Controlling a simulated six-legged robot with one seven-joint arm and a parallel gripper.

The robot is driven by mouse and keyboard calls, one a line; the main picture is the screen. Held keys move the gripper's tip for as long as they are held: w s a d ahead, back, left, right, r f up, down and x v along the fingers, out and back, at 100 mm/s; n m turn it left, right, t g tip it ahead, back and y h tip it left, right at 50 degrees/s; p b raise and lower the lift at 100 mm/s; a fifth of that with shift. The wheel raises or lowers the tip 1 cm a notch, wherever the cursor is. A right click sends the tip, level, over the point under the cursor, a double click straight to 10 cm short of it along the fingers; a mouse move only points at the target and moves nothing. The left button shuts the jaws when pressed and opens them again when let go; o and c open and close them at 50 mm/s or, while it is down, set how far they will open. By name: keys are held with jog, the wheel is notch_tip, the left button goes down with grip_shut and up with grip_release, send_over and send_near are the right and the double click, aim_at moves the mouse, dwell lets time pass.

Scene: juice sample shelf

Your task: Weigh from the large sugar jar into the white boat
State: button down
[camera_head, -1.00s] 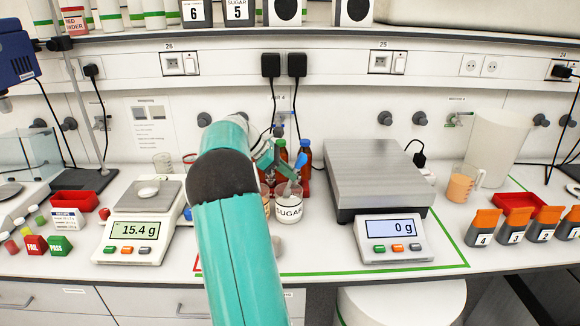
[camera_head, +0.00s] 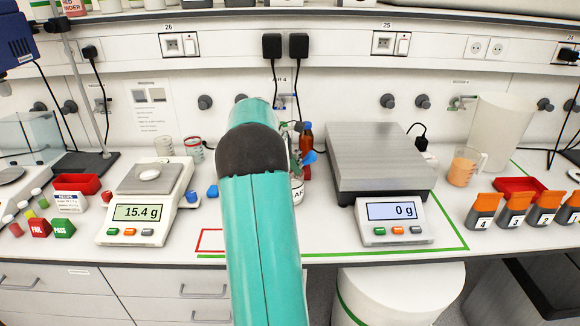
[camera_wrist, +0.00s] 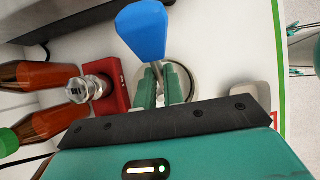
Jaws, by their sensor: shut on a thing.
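The large sugar jar (camera_head: 297,191), white with dark letters, stands on the bench mostly hidden behind my arm. Its round rim appears behind my fingers in the wrist view (camera_wrist: 190,84). My gripper (camera_wrist: 160,82) is shut on a scoop with a blue handle (camera_wrist: 142,30) and a thin grey stem. The blue handle also shows beside my arm in the head view (camera_head: 310,157). The scoop's lower end is hidden, so I cannot tell whether it is inside the jar. The white boat (camera_head: 150,174) sits on the small left scale (camera_head: 143,212), which reads 15.4 g.
Brown bottles (camera_head: 306,134) stand close behind the jar. A red block with a silver knob (camera_wrist: 106,91) is beside my fingers. The large scale (camera_head: 378,157) to the right reads 0 g and is empty.

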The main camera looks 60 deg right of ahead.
aim_at(307, 158)
jog(key=s+t+y, duration=0.1)
jog(key=t, duration=0.1)
jog(key=s+d+r+t+y, duration=0.1)
jog(key=s+r+t, duration=0.1)
jog(key=t, duration=0.1)
jog(key=shift+s+d+r+t+y, duration=0.2)
jog(key=shift+d+t+y, duration=0.1)
jog(key=shift+d+y, duration=0.1)
jog(key=s+r+t, duration=0.1)
jog(key=d+r+t+y, duration=0.1)
jog(key=shift+s+t, duration=0.3)
jog(key=shift+s, duration=0.1)
jog(key=shift+s+r+t+y, duration=0.1)
jog(key=shift+r+t+y, duration=0.45)
jog(key=shift+r, duration=1.05)
